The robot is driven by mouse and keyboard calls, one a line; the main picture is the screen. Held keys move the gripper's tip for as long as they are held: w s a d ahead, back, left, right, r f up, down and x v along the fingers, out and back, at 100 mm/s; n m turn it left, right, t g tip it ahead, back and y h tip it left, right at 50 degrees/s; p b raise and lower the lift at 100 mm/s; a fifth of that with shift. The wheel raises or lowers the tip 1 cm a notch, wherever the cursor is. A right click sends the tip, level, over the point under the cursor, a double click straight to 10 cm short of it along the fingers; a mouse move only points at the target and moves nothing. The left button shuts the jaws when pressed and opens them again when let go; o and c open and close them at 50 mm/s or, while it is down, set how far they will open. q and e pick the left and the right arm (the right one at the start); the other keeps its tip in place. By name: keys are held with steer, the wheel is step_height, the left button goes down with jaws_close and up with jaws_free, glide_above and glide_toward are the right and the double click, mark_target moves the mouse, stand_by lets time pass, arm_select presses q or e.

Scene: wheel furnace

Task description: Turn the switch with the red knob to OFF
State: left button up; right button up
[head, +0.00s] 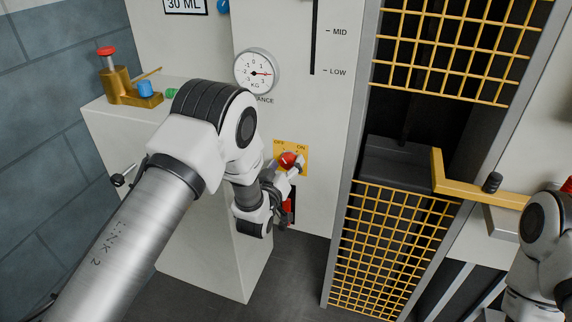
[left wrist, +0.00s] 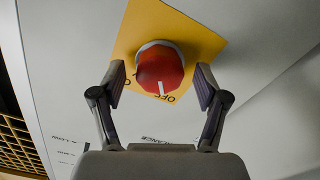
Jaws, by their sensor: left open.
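The red knob (head: 288,159) sits on a yellow plate (head: 279,147) on the pale panel, with OFF printed upper left and ON upper right. In the left wrist view the knob (left wrist: 160,65) shows a white pointer mark near the OFF lettering, and the plate (left wrist: 208,42) is behind it. My left gripper (head: 287,168) is open, one finger on each side of the knob. In the left wrist view both fingers of the left gripper (left wrist: 161,76) show a small gap to the knob. My right gripper is out of view.
A balance dial (head: 256,71) is above the knob, and a red switch (head: 289,205) is below it. A yellow mesh cage (head: 395,240) stands to the right. A brass fitting with a red button (head: 119,85) sits on the ledge at the left.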

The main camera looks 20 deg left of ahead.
arm_select(q)
steer(key=s, duration=1.2)
steer(key=shift+a, duration=0.2)
